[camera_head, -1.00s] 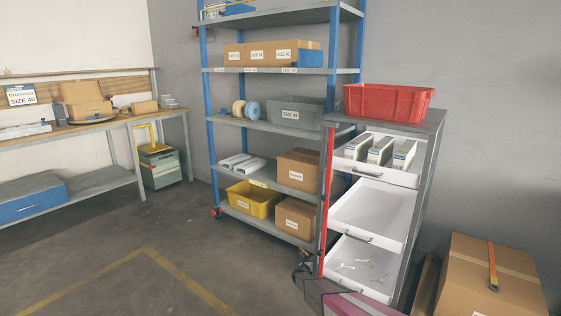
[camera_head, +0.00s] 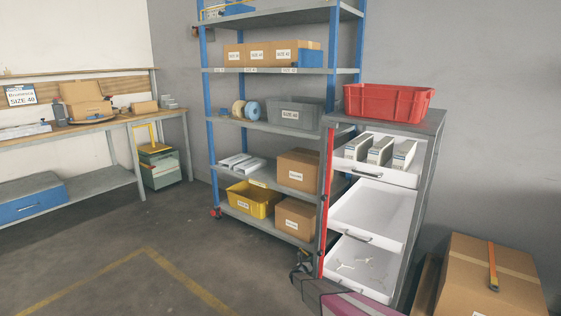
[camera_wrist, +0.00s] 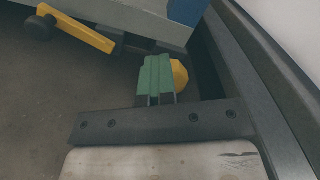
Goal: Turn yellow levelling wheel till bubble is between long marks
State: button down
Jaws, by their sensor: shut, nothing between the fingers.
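In the wrist view, my gripper (camera_wrist: 158,80) shows as two green fingers, side by side and shut, with nothing seen between them. A rounded yellow part (camera_wrist: 180,74), likely the levelling wheel, shows just right of the fingers and is partly hidden by them. I cannot tell whether the fingers touch it. No bubble or long marks can be made out in either view. In the head view I cannot make out my gripper or the yellow wheel.
In the wrist view, a yellow lever (camera_wrist: 82,34) with a black knob lies upper left, beside a grey body (camera_wrist: 130,14). In the head view, a drawer unit with a red crate (camera_head: 388,103) on top stands right of the blue shelving (camera_head: 210,120). Floor left of it is clear.

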jog(key=shift+w+f, duration=0.25)
jog(key=shift+w, duration=0.5)
jog(key=shift+w+f, duration=0.2)
jog(key=shift+w, duration=0.5)
jog(key=shift+w+a+r, duration=0.1)
jog(key=shift+a+r, duration=0.15)
jog(key=shift+r, duration=0.05)
jog(key=v, duration=0.7)
jog(key=shift+s+d, duration=0.2)
jog(key=shift+r, duration=0.15)
